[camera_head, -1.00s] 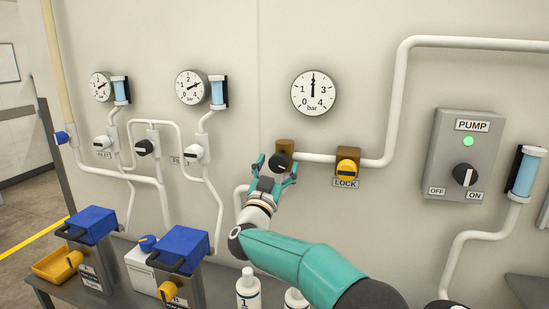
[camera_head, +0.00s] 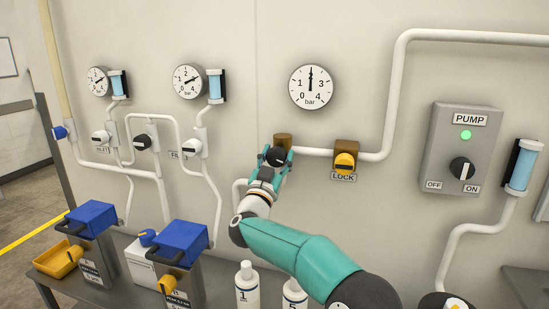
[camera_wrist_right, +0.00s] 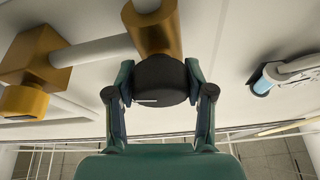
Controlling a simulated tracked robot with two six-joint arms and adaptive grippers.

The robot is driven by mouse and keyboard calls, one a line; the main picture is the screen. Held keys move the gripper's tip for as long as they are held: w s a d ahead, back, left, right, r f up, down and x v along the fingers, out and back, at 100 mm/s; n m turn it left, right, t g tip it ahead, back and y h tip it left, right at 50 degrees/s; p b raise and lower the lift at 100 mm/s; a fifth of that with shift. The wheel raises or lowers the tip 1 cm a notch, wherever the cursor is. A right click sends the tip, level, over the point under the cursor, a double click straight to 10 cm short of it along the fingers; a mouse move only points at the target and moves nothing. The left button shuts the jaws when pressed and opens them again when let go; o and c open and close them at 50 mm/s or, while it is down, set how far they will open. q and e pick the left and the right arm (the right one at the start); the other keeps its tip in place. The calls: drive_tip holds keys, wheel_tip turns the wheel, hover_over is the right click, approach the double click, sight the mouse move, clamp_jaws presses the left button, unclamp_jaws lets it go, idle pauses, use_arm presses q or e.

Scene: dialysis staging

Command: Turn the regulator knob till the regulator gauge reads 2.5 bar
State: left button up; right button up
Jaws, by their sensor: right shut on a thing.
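The regulator knob (camera_head: 275,155) is a dark round knob on the end of a brass body (camera_head: 284,140) on the white wall pipe. My right gripper (camera_head: 270,167) is shut on it. In the right wrist view the knob (camera_wrist_right: 160,80) sits between the two fingertips, one on each side, with a pale mark line on its lower left. The round regulator gauge (camera_head: 312,88) is on the wall above and to the right of the knob. Its needle points straight up, at 2 bar. My left gripper is not in view.
A yellow lock knob (camera_head: 345,164) on a brass block is just right of the regulator. The grey pump box (camera_head: 465,145) with a lit green lamp is further right. Bottles (camera_head: 247,286) and blue-lidded units (camera_head: 184,242) stand below.

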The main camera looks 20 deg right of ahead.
drive_tip(key=shift+a+m, duration=0.1)
drive_tip(key=shift+m, duration=0.3)
drive_tip(key=shift+r+m+g+h, duration=0.1)
drive_tip(key=shift+m+g+h, duration=0.3)
drive_tip(key=shift+m, duration=0.4)
drive_tip(key=m+g+h, duration=0.1)
drive_tip(key=m, duration=0.2)
drive_tip(key=shift+m, duration=0.3)
drive_tip(key=m+g+p, duration=0.1)
drive_tip(key=m, duration=0.1)
drive_tip(key=m+g+h+p, duration=0.1)
drive_tip(key=m, duration=0.1)
drive_tip(key=shift+r+m, duration=0.2)
drive_tip(key=shift+m, duration=0.2)
drive_tip(key=shift+f+m+g+p, duration=0.15)
drive_tip(key=shift+m+g+p, duration=0.9)
drive_tip(key=shift+m, duration=0.65)
drive_tip(key=shift+f, duration=0.1)
drive_tip(key=o, duration=1.2)
drive_tip(key=shift+d, duration=0.2)
drive_tip(key=shift+c, duration=0.2)
drive_tip(key=shift+f, duration=0.1)
